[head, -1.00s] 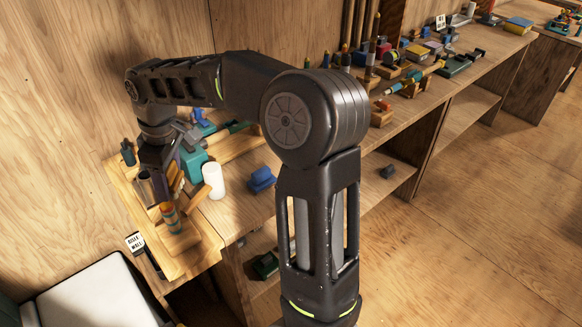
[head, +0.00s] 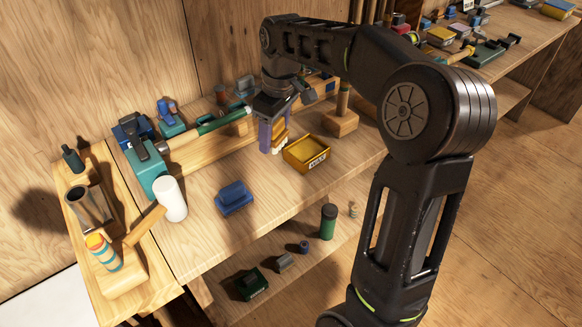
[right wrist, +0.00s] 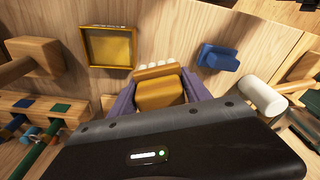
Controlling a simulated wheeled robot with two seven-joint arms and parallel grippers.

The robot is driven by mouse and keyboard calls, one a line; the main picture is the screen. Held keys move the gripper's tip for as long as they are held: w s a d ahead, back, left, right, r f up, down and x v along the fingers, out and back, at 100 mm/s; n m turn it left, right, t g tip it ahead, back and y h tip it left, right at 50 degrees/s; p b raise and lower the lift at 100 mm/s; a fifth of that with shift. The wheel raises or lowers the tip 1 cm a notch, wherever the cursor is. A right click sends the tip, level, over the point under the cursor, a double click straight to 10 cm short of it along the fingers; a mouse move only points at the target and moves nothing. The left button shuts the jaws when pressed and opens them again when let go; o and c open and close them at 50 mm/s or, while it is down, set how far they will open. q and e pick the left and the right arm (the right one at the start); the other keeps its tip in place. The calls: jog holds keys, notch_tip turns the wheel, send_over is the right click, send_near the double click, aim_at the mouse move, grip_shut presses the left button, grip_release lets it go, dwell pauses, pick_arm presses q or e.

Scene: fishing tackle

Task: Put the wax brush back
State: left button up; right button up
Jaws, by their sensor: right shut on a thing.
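My right gripper (head: 274,136) has purple fingers and is shut on the wax brush (head: 280,128), a wooden block with white bristles. The gripper points down over the bench, just left of an open yellow tray (head: 307,153) with a label on its front. The bristles are low, near the bench top; I cannot tell whether they touch it. In the right wrist view the brush (right wrist: 158,92) sits between the fingers (right wrist: 158,84), bristles facing away from the wrist. The yellow tray (right wrist: 109,47) there is apart from the brush and looks empty. My left gripper is not in view.
A blue block (head: 234,197) and a white cylinder (head: 172,198) stand to the left on the bench. A wooden block with an upright handle (head: 341,120) is behind the tray. A green-handled tool (head: 220,122) lies behind. Bare bench lies between blue block and tray.

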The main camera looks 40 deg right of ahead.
jog(key=shift+a, duration=0.15)
send_over(274, 174)
jog(key=shift+s+f, duration=0.15)
jog(key=shift+f, duration=2.95)
jog(key=shift+f, duration=1.9)
jog(key=shift+f, duration=0.1)
jog(key=o, duration=0.9)
jog(key=shift+o, duration=0.2)
